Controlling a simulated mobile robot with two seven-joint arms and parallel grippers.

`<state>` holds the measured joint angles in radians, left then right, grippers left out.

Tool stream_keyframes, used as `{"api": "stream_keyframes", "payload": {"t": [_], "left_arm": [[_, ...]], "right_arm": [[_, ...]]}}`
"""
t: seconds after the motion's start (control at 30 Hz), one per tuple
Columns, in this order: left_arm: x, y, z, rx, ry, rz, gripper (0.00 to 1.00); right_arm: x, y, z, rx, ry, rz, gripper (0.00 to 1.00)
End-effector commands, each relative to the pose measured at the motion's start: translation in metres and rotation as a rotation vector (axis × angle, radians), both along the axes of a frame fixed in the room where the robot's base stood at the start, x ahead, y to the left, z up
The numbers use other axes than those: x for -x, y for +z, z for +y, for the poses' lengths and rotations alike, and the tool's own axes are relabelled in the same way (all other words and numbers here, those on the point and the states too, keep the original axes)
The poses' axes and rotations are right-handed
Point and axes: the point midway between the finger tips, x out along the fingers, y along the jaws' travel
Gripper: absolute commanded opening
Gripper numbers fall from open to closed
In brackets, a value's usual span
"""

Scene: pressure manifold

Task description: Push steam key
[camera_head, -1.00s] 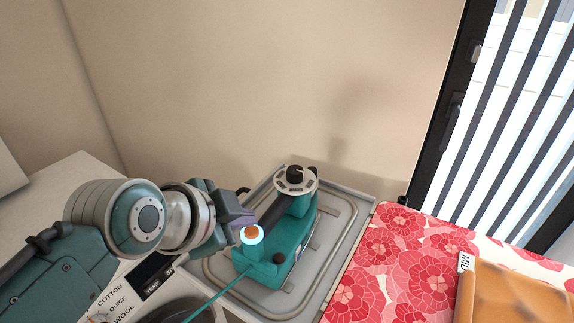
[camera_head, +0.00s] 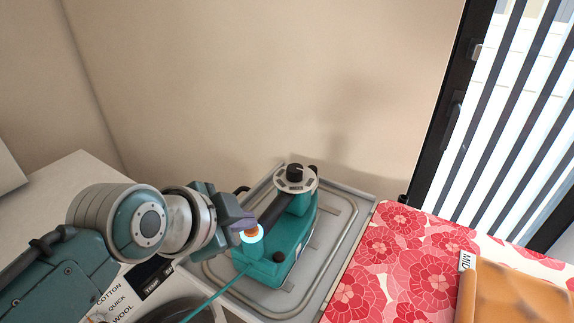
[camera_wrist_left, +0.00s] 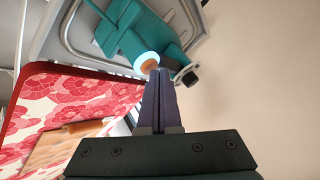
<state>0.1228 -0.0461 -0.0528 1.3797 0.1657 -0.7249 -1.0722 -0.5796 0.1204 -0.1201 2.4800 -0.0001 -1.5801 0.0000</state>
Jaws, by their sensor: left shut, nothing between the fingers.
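The teal steam iron (camera_head: 273,258) sits on a grey metal tray (camera_head: 340,240). At its near end is an orange round key (camera_head: 250,231) with a glowing white-blue ring, which I take to be the steam key. My left gripper (camera_head: 245,222) is shut and empty, its fingertips at the key and partly covering it; I cannot tell whether they touch it. In the left wrist view the shut fingers (camera_wrist_left: 158,80) point at the orange key (camera_wrist_left: 149,66), with their tips just at its lower edge. My right gripper is not in view.
A dial with a black knob (camera_head: 295,174) stands on the iron's far end. A red floral ironing board (camera_head: 390,260) lies to the right, with a folded orange cloth (camera_head: 515,297) on it. A teal cord (camera_head: 215,298) runs from the iron. A beige wall rises behind.

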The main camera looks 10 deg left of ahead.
Motion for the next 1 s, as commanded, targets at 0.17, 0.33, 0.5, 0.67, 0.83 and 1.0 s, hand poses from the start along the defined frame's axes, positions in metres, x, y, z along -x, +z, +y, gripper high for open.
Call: {"api": "stream_keyframes", "payload": {"t": [0.17,0.33,0.5,0.67,0.83,1.0], "left_arm": [[0.0,0.0,0.0,0.0,0.001,-0.001,0.0],[0.0,-0.001,0.0,0.0,0.001,-0.001,0.0],[0.0,-0.003,0.0,0.0,0.001,-0.001,0.0],[0.0,-0.004,0.0,0.0,0.001,-0.001,0.0],[0.0,-0.001,0.001,-0.001,0.001,0.0,0.0],[0.0,0.008,0.001,-0.002,0.0,0.0,0.0]], "right_arm": [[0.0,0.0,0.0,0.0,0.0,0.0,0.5],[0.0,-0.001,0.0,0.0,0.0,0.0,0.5],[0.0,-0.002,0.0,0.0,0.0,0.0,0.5],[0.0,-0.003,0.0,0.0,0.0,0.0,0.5],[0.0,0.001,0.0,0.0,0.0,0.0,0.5],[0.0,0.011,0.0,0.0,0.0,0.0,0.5]]}}
